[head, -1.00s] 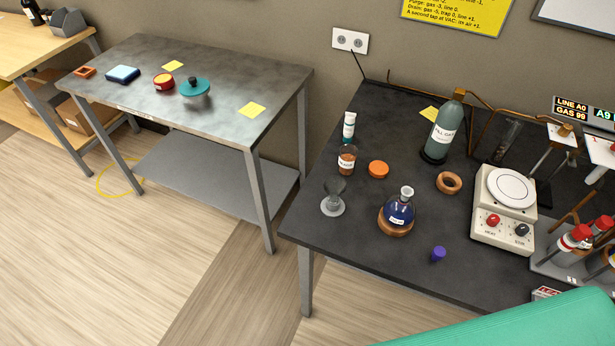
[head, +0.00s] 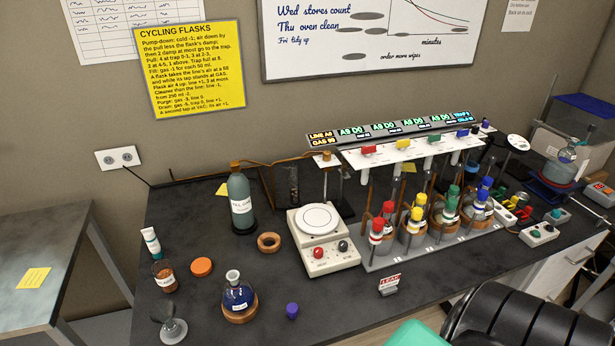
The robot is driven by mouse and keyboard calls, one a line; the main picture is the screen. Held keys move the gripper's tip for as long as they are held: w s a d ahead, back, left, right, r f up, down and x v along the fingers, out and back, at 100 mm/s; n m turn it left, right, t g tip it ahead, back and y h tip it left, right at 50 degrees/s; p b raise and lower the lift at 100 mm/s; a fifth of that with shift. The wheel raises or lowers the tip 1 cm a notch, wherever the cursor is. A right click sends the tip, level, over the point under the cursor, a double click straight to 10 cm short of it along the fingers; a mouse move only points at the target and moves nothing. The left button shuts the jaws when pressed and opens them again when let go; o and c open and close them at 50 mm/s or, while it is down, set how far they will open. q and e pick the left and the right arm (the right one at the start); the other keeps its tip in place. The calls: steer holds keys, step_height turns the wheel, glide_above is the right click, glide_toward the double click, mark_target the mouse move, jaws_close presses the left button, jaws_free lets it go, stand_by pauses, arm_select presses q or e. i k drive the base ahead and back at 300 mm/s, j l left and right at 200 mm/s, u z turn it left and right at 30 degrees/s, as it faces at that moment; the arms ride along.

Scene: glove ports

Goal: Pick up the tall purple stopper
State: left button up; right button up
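A small purple stopper (head: 292,311) stands on the dark bench near its front edge, right of the round flask of dark blue liquid (head: 238,295) and clear of it. It looks upright and a little taller than wide. Another small purple piece (head: 485,123) shows at the far right end of the valve rack; I cannot tell if it is a stopper. Neither of my grippers is in view.
A rack base (head: 440,245) holds several colour-capped flasks. Bench around the stopper is bare.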

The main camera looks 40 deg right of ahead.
mark_target(292, 309)
steer(key=z, duration=1.15)
